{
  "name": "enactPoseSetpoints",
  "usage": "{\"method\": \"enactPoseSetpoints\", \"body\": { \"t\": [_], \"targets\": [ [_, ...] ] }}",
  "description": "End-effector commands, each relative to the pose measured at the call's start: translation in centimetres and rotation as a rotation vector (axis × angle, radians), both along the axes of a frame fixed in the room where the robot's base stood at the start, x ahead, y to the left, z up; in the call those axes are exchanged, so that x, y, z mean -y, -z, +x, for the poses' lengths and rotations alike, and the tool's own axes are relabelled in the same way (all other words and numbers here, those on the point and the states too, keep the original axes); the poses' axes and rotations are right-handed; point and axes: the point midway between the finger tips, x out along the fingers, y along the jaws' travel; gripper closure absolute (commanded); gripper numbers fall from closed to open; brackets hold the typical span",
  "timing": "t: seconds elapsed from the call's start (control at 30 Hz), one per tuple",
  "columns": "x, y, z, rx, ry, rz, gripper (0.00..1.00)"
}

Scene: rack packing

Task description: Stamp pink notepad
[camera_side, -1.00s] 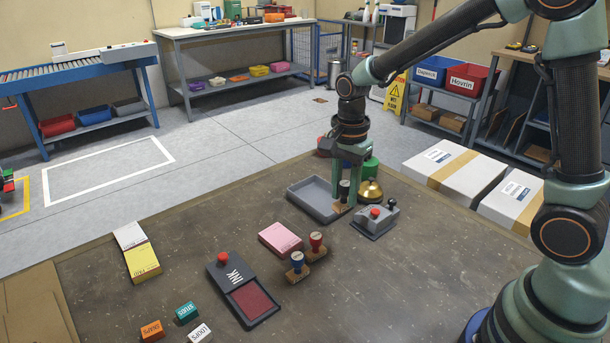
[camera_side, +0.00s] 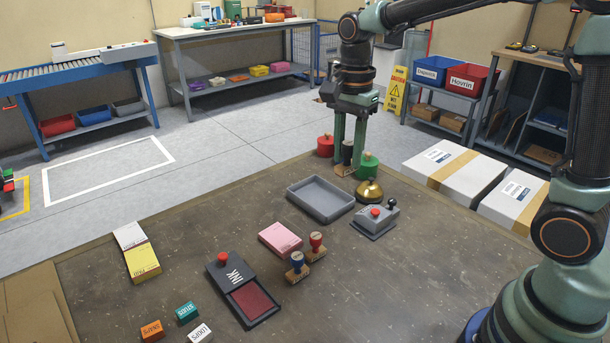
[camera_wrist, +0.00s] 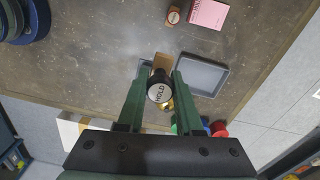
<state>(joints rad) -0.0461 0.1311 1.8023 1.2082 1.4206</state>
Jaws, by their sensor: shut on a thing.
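The pink notepad (camera_side: 281,240) lies flat on the table, left of the middle, and also shows at the top of the wrist view (camera_wrist: 208,13). My gripper (camera_side: 347,168) is shut on a black-handled stamp with a wooden base (camera_side: 343,170). In the wrist view the top of this held stamp (camera_wrist: 160,92) reads HOLD. The gripper holds it above the table's far side, behind the grey tray and well away from the notepad. The ink pad (camera_side: 252,302) is open, its dark red surface showing, front left of the notepad. The held stamp's underside is hidden.
Blue-handled (camera_side: 298,262) and red-handled (camera_side: 316,243) stamps stand beside the notepad. The empty grey tray (camera_side: 320,199), brass bell (camera_side: 369,191) and grey device with a red button (camera_side: 377,215) stand farther back. Red (camera_side: 325,146) and green (camera_side: 367,166) objects flank my gripper.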

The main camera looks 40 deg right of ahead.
Motion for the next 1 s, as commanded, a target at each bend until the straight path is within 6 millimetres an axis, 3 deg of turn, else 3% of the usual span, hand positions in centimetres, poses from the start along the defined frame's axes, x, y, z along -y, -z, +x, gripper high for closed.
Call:
{"method": "enactPoseSetpoints", "body": {
  "t": [0.03,0.07,0.23,0.37,0.6,0.8,1.0],
  "targets": [
    [0.0,0.0,0.0,0.0,0.0,0.0,0.89],
    [0.0,0.0,0.0,0.0,0.0,0.0,1.0],
    [-0.4,0.2,0.1,-0.001,-0.015,0.0,1.0],
    [-2.7,1.3,0.8,-0.003,-0.094,-0.001,1.0],
    [-11.6,5.5,1.9,-0.006,-0.391,-0.001,1.0],
    [-18.7,9.0,1.1,-0.005,-0.619,-0.001,1.0],
    [-22.7,11.2,0.0,-0.002,-0.752,0.0,1.0]
  ]
}}
